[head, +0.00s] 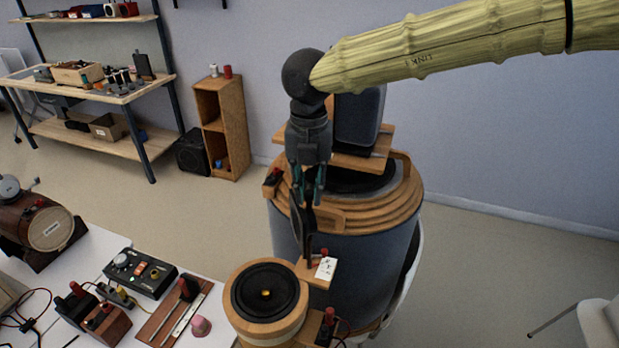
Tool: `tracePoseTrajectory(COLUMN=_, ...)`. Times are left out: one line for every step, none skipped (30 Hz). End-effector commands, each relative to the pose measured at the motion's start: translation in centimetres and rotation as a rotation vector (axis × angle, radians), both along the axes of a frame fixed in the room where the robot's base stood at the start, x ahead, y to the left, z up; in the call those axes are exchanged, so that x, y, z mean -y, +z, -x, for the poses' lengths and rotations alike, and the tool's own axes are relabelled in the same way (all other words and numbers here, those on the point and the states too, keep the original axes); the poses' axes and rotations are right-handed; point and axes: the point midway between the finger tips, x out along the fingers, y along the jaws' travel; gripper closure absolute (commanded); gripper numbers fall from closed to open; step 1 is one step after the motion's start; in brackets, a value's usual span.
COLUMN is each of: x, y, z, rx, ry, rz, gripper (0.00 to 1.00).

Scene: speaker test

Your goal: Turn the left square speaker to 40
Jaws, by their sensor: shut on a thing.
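My gripper (309,192) points down over the near left rim of the large round drum and is shut on a dark, thin upright panel (302,228). The panel shows nearly edge-on between and below the fingers; it may be the left square speaker, but its front face does not show clearly. A second dark, boxy speaker (362,122) stands on a wooden board on top of the drum, behind my gripper and partly hidden by my arm. No dial or number for 40 can be read.
The drum (345,255) has stepped wooden rings on top. A round speaker (266,290) stands in front of it, beside a small white card (326,268). A control box (141,273) and tools crowd the white table at left. Floor at right is mostly clear.

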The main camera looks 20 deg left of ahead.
Motion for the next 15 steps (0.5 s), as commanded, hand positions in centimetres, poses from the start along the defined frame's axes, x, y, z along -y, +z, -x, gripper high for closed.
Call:
tracePoseTrajectory(x=0.00, y=0.28, z=-0.04, rx=0.001, ry=0.013, rz=-0.001, gripper=1.00)
tracePoseTrajectory(x=0.00, y=0.26, z=-0.05, rx=0.001, ry=0.021, rz=-0.001, gripper=1.00)
tracePoseTrajectory(x=-0.01, y=0.23, z=-0.07, rx=0.002, ry=0.029, rz=-0.001, gripper=1.00)
tracePoseTrajectory(x=-0.01, y=0.21, z=-0.07, rx=0.002, ry=0.035, rz=-0.001, gripper=1.00)
tracePoseTrajectory(x=-0.01, y=0.20, z=-0.08, rx=0.002, ry=0.040, rz=-0.001, gripper=1.00)
tracePoseTrajectory(x=-0.01, y=0.17, z=-0.08, rx=0.002, ry=0.044, rz=-0.001, gripper=1.00)
tracePoseTrajectory(x=-0.01, y=0.15, z=-0.09, rx=0.002, ry=0.047, rz=-0.001, gripper=1.00)
tracePoseTrajectory(x=-0.01, y=0.14, z=-0.09, rx=0.002, ry=0.049, rz=-0.001, gripper=1.00)
tracePoseTrajectory(x=-0.01, y=0.12, z=-0.09, rx=0.003, ry=0.050, rz=-0.002, gripper=1.00)
tracePoseTrajectory(x=-0.01, y=0.11, z=-0.09, rx=0.003, ry=0.051, rz=-0.002, gripper=1.00)
tracePoseTrajectory(x=-0.02, y=0.11, z=-0.09, rx=0.003, ry=0.051, rz=-0.002, gripper=1.00)
tracePoseTrajectory(x=-0.02, y=0.10, z=-0.10, rx=0.003, ry=0.051, rz=-0.002, gripper=1.00)
tracePoseTrajectory(x=-0.02, y=0.10, z=-0.09, rx=0.003, ry=0.051, rz=-0.002, gripper=1.00)
tracePoseTrajectory(x=-0.02, y=0.10, z=-0.10, rx=0.003, ry=0.051, rz=-0.002, gripper=1.00)
tracePoseTrajectory(x=-0.02, y=0.10, z=-0.10, rx=0.003, ry=0.051, rz=-0.002, gripper=1.00)
